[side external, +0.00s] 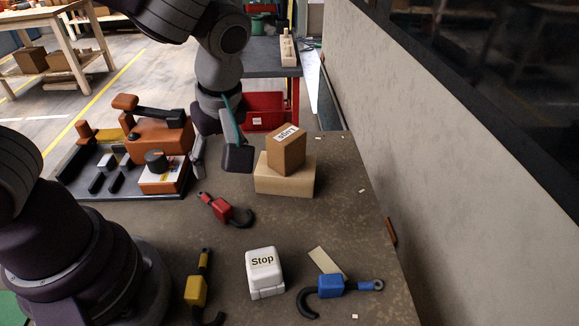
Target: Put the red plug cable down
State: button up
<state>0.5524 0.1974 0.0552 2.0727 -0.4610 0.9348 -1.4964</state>
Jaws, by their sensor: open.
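The red plug cable (221,209) lies on the brown table, its black hooked end pointing right. My gripper (217,165) is above and behind it, pointing down with its fingers apart. Nothing shows between the fingers. The red plug cable is apart from the gripper in this view. A yellow plug cable (196,290) lies at the front, and a blue plug cable (331,286) lies at the front right.
A white Stop box (265,272) stands between the yellow and blue cables. A small carton (287,151) sits on a wider box (284,181), close right of my gripper. An orange machine (161,140) on a dark tray (112,180) stands left. A wall borders the right.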

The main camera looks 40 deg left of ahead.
jog(key=s+a+r+m+t+h, duration=0.1)
jog(key=s+r+m+t, duration=0.1)
jog(key=m, duration=0.5)
jog(key=s+a+r+m+t+h, duration=0.2)
jog(key=r+m, duration=0.3)
jog(key=m, duration=0.3)
jog(key=shift+r+m+t, duration=0.25)
jog(key=shift+m+t, duration=0.05)
jog(key=shift+t, duration=0.3)
